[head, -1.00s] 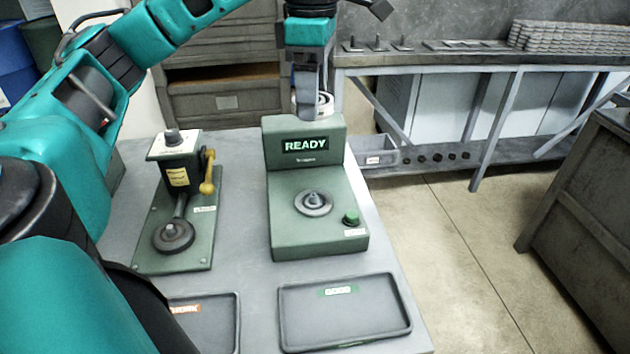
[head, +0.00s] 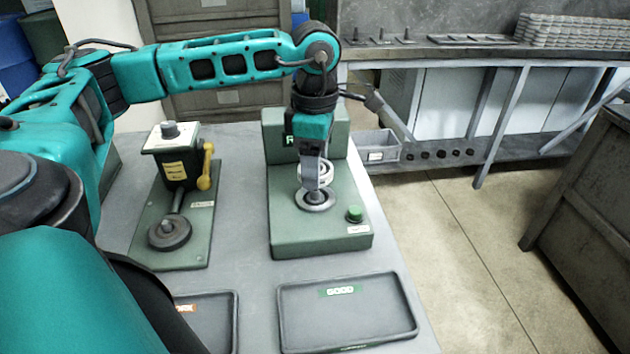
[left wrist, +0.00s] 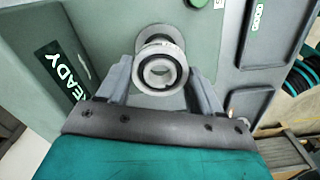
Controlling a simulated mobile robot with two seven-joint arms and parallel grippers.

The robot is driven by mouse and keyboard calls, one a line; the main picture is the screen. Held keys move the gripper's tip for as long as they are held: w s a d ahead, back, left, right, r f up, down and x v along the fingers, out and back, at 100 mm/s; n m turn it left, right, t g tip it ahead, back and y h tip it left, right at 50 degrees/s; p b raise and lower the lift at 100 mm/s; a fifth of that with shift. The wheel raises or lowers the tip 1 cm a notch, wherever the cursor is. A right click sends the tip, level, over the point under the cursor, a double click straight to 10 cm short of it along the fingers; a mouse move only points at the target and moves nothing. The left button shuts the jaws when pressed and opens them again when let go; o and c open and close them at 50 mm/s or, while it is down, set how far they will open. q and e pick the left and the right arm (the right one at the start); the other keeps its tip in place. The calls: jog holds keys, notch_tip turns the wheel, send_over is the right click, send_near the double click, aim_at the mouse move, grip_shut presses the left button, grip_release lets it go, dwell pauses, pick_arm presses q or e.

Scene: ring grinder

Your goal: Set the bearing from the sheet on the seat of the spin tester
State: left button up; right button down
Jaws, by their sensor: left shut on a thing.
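The bearing (head: 327,172) is a pale metal ring. My left gripper (head: 314,180) points down and is shut on it, with a finger covering part of it in the head view. The left wrist view shows the bearing (left wrist: 179,73) between the two fingers (left wrist: 158,80). The green spin tester (head: 285,233) has a round metal seat (head: 316,206) with a raised centre. The bearing is close above the seat; I cannot tell whether they touch. In the left wrist view the seat (left wrist: 153,34) shows partly behind the bearing. My right gripper is not in view.
A green button (head: 354,214) is at the tester's front right. A tray marked GOOD (head: 409,310) and another tray (head: 236,320) lie in front. A green lever device (head: 176,200) with a yellow handle (head: 206,168) stands to the left.

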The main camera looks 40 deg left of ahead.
pick_arm(q)
jog(key=shift+f, duration=2.25)
jog(key=shift+f+b, duration=0.25)
jog(key=shift+b, duration=0.05)
jog(key=o, duration=1.2)
jog(key=shift+r, duration=0.1)
jog(key=shift+o, duration=0.2)
notch_tip(320, 180, up, 12)
jog(key=shift+r+p, duration=0.15)
jog(key=shift+p, duration=0.15)
